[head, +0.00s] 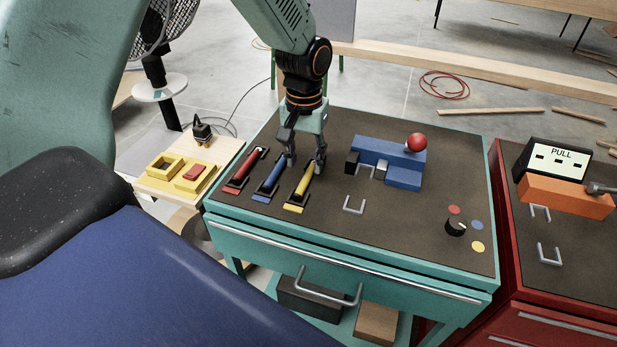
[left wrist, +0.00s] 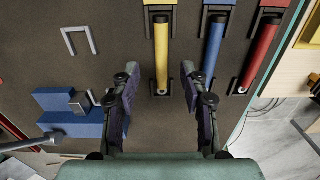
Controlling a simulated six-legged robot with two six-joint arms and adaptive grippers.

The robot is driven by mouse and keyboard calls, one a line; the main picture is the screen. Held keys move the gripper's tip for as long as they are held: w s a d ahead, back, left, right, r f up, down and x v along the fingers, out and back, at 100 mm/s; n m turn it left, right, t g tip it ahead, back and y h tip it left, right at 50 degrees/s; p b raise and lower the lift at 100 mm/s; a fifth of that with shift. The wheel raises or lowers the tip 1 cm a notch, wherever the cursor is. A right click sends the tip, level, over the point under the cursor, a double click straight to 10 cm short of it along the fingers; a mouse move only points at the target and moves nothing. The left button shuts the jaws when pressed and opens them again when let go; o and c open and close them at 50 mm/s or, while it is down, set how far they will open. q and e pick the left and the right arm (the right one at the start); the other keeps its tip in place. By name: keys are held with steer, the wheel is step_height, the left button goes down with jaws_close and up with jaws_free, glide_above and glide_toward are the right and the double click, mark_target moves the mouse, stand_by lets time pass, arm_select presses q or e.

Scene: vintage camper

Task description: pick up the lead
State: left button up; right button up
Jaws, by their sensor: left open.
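No part is clearly labelled as a lead. A yellow bar (head: 304,184) lies in black end holders on the dark bench top, and it also shows in the left wrist view (left wrist: 161,55). A blue bar (head: 272,176) and a red bar (head: 246,168) lie beside it in similar holders. My left gripper (head: 306,167) points down at the far end of the yellow bar, open and empty. In the left wrist view its fingers (left wrist: 157,86) stand on either side of that end, apart from it. A black plug-like piece (head: 202,131) sits near a thin grey cable on the wooden side board.
A blue block with a red ball (head: 415,142) stands right of my left gripper. Metal handles (head: 353,207) and a black knob (head: 456,226) are on the bench. Yellow boxes (head: 195,177) are at left. A red cabinet (head: 560,285) stands right. A red cable coil (head: 444,85) lies on the floor.

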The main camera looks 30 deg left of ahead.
mark_target(304, 177)
arm_select(q)
steer(key=f, duration=0.4)
steer(key=a+f, duration=0.1)
steer(key=f, duration=0.1)
steer(key=shift+w+a, duration=0.1)
steer(key=shift+w, duration=0.2)
steer(key=shift+s+d+r, duration=0.35)
steer(key=shift+d+r, duration=0.05)
steer(key=shift+d, duration=0.3)
steer(key=shift+c, duration=0.9)
steer(key=shift+w+a+f, duration=0.35)
steer(key=shift+a, duration=0.2)
steer(key=c, duration=0.4)
steer(key=shift+s+d+r, duration=0.2)
steer(key=shift+d, duration=0.05)
steer(key=c, duration=0.3)
steer(key=shift+d, duration=0.2)
jaws_close()
steer(key=shift+w+a, duration=0.15)
steer(key=shift+a, duration=0.2)
step_height(304, 177, up, 8)
steer(key=shift+d+r, duration=0.15)
steer(key=shift+r, duration=0.05)
steer(key=shift+d+r, duration=0.1)
steer(key=shift+r, duration=0.7)
